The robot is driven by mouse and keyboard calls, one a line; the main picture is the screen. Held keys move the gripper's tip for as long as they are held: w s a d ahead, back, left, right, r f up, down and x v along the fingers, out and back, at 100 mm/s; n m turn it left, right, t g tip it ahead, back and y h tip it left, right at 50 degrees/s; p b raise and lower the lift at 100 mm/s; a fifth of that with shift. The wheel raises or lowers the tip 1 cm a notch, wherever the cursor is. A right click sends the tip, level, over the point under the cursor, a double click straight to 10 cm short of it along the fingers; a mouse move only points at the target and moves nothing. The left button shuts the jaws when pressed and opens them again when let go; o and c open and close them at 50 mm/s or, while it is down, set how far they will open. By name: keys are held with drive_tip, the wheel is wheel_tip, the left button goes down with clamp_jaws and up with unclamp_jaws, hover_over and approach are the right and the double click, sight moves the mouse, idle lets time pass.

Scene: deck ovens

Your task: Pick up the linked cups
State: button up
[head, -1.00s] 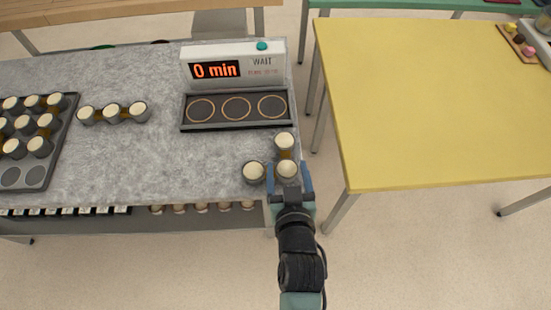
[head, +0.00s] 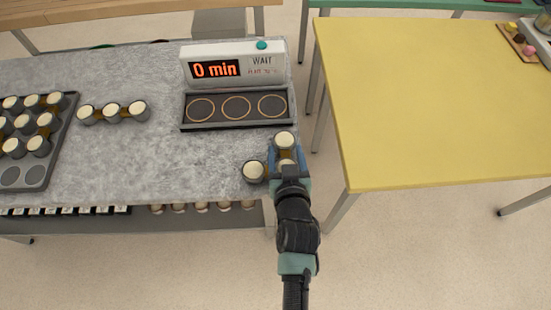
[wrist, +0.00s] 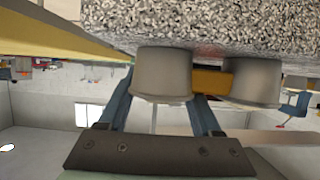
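Three linked grey cups with cream tops form an L at the grey counter's front right corner. The far cup (head: 285,140) and left cup (head: 254,171) show clearly; the corner cup (head: 285,161) is partly hidden by my gripper (head: 286,153). My gripper's blue fingers stand apart on either side of the corner cup; contact is not clear. In the wrist view, one cup (wrist: 163,75) is at the fingers, and an amber link (wrist: 211,82) joins it to a second cup (wrist: 257,80). Another straight row of three linked cups (head: 112,112) lies at the left.
Behind the L is a dark plate (head: 184,122) with three rings and a white panel (head: 278,70) reading "0 min" and "WAIT". A tray (head: 66,125) of several cups is at far left. A yellow table (head: 430,110) stands right, across a gap.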

clamp_jaws()
drive_tip(key=shift+r, duration=0.1)
